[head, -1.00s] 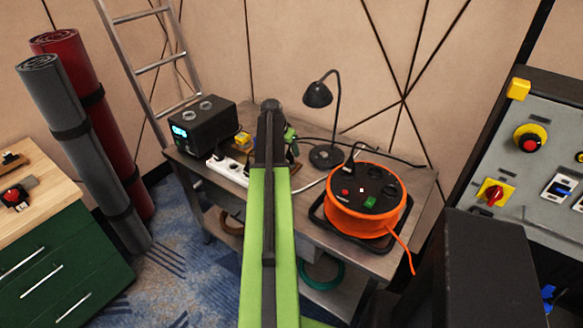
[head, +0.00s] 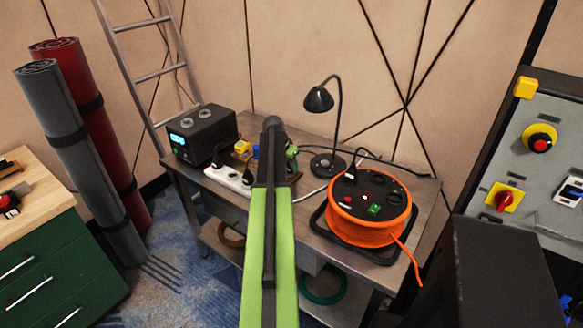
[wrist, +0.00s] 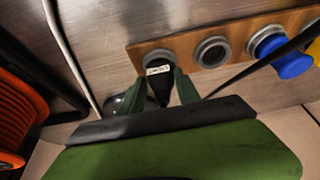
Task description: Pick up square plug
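A dark plug with a small white label (wrist: 158,71) stands at the leftmost socket of a wooden board (wrist: 228,67) in the wrist view. I cannot make out whether its body is square. My gripper (wrist: 160,84) has one dark green finger on each side of this plug, with narrow gaps showing, so it looks open around it. In the head view my arm hides most of the board and the plug. My gripper's fingers do not show clearly there.
The metal table (head: 315,258) also carries an orange cable reel (head: 368,236), a black lamp (head: 318,98), a white power strip (head: 228,178) and a black power unit (head: 203,133). In the wrist view a blue plug (wrist: 288,65) and a dark cable lie right of the plug.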

